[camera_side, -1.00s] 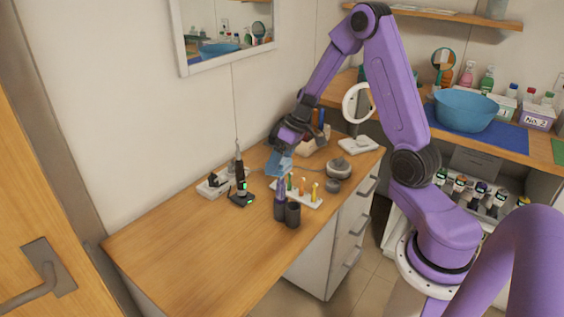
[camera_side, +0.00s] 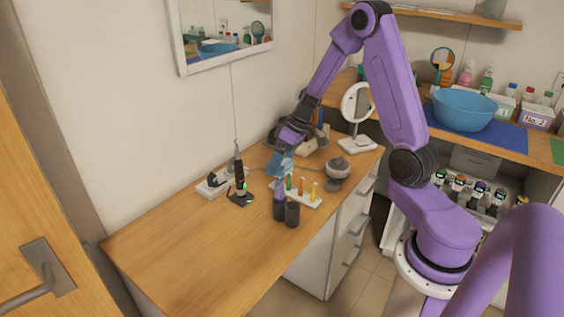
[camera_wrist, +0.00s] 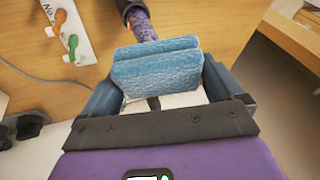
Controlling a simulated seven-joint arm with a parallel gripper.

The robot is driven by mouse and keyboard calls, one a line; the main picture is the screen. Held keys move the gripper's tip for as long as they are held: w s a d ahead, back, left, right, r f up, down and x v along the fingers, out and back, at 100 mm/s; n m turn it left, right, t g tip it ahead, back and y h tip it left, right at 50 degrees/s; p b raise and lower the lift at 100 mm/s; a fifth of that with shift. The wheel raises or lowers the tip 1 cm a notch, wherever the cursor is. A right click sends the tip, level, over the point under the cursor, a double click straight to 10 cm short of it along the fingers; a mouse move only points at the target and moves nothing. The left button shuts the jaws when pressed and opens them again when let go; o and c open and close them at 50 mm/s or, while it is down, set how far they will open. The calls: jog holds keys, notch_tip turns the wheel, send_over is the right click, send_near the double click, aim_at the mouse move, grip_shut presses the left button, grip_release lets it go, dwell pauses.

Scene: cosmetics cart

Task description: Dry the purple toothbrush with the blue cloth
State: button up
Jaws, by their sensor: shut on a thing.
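My gripper (camera_wrist: 158,88) is shut on a folded, textured blue cloth (camera_wrist: 155,66). In the side view my gripper (camera_side: 285,155) holds the cloth (camera_side: 280,166) above the table, over the dark cups. The purple toothbrush (camera_wrist: 142,24) runs from a dark cup (camera_wrist: 128,4) to the far edge of the cloth, where its upper end is hidden. In the side view the toothbrush (camera_side: 279,188) stands upright in the left dark cup (camera_side: 280,209), just below the cloth. I cannot tell whether cloth and toothbrush touch.
A second dark cup (camera_side: 292,214) stands right beside the first. The table's front left (camera_side: 190,245) is clear.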

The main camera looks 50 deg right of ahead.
jog(key=shift+w, duration=0.6)
jog(key=shift+s+r, duration=0.2)
jog(key=shift+s, duration=0.35)
jog(key=shift+s+f, duration=0.1)
jog(key=shift+s, duration=0.45)
jog(key=shift+r, duration=3.5)
